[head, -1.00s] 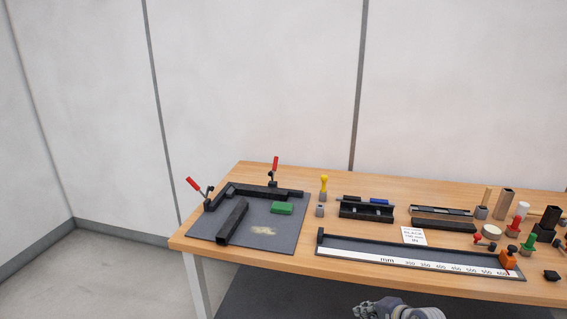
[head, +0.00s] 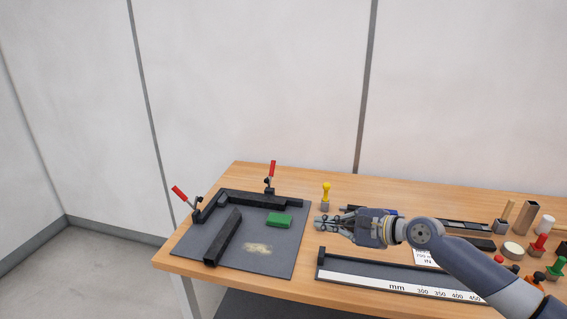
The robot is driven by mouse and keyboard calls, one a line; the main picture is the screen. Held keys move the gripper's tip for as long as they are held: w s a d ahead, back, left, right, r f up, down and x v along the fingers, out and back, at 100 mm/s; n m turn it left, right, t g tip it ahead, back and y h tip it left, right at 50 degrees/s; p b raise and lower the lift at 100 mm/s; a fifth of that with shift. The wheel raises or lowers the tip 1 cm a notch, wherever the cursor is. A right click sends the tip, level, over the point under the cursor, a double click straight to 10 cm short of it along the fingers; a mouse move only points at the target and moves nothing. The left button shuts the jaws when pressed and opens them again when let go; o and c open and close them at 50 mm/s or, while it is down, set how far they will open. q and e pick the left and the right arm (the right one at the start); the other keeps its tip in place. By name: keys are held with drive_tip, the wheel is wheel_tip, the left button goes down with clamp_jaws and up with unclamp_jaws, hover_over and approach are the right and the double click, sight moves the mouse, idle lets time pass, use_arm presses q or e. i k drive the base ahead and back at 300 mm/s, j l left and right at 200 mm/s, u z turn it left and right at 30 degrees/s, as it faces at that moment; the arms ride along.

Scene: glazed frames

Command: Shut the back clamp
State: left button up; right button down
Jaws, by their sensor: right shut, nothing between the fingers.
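The back clamp (head: 270,181) has a red handle that stands upright at the rear of the black corner fence (head: 240,195). A second clamp (head: 187,201) with a red handle leaning to the left is at the fence's left end. Both sit on a dark grey plate (head: 275,266) at the table's left end. A black bar (head: 222,238) and a green block (head: 279,220) lie on the plate. My right gripper (head: 322,224) is shut and empty, pointing left, just right of the plate and apart from the back clamp. My left gripper is not in view.
A yellow-handled tool (head: 326,194) stands behind my right gripper. A long measuring rail (head: 380,284) lies in front of it. Several coloured knobs and posts crowd the table's right side. Pale dust (head: 257,249) lies on the plate. The plate's front area is otherwise clear.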

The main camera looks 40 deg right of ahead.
sight(267, 180)
drive_tip(key=i+l, duration=0.35)
drive_tip(key=l, duration=0.15)
drive_tip(key=i+l, duration=0.75)
drive_tip(key=l, duration=0.2)
